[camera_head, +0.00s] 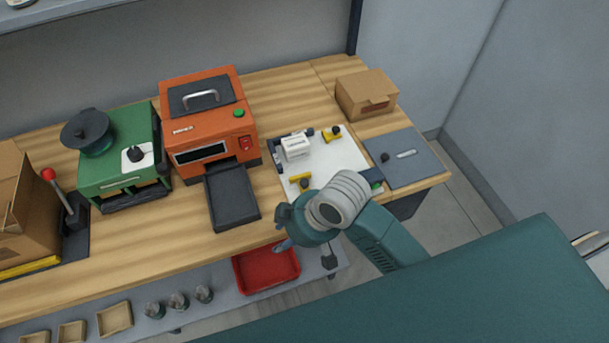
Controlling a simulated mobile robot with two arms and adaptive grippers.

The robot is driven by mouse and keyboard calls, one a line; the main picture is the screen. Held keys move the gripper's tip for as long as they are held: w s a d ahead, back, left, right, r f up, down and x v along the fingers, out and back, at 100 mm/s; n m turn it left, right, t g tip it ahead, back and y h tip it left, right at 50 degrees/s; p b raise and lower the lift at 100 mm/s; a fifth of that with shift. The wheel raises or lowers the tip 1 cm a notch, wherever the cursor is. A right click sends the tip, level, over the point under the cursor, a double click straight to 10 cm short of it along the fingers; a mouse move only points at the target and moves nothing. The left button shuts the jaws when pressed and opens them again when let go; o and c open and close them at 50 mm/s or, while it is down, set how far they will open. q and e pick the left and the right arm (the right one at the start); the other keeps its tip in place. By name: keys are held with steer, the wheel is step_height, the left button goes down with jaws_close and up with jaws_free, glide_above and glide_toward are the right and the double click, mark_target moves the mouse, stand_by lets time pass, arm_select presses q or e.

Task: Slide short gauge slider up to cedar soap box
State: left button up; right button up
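A white gauge board (335,163) lies on the right part of the workbench. A small white box (295,147) sits near its far left corner, by dark stops; it may be the cedar soap box, but I cannot read a label. One yellow slider (301,182) is at the board's near left, apart from the white box. Another yellow slider (332,134) is at its far edge, right of the box. I cannot tell for sure which is the short one. My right gripper (283,243) is over the bench's front edge, nearer than the board; its fingers are mostly hidden. My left gripper is out of view.
An orange machine (207,125) with a dark tray (232,195) stands left of the board. A cardboard box (366,93) is behind right, a grey plate (404,158) to the right. A red tray (266,269) is on the lower shelf. My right arm covers the board's near edge.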

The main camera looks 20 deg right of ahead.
steer(key=w, duration=0.1)
steer(key=w+a+r+n, duration=0.1)
steer(key=w+r+n, duration=0.1)
steer(key=shift+a, duration=0.35)
steer(key=w, duration=0.1)
steer(key=w+r+n+g, duration=0.1)
steer(key=w+r+n, duration=0.1)
steer(key=shift+d+r+g+h, duration=0.1)
steer(key=shift+d+g+h, duration=0.2)
steer(key=shift+h, duration=0.1)
steer(key=w+d+r+n+h, duration=0.1)
steer(key=w+d+r+n, duration=0.1)
steer(key=w+d+r, duration=0.15)
step_height(320, 180, up, 4)
steer(key=r+g+h, duration=0.1)
steer(key=h, duration=0.1)
glide_above(304, 181)
step_height(304, 181, down, 9)
steer(key=p, duration=0.3)
steer(key=shift+s, duration=0.1)
steer(key=shift+f, duration=0.65)
jaws_close()
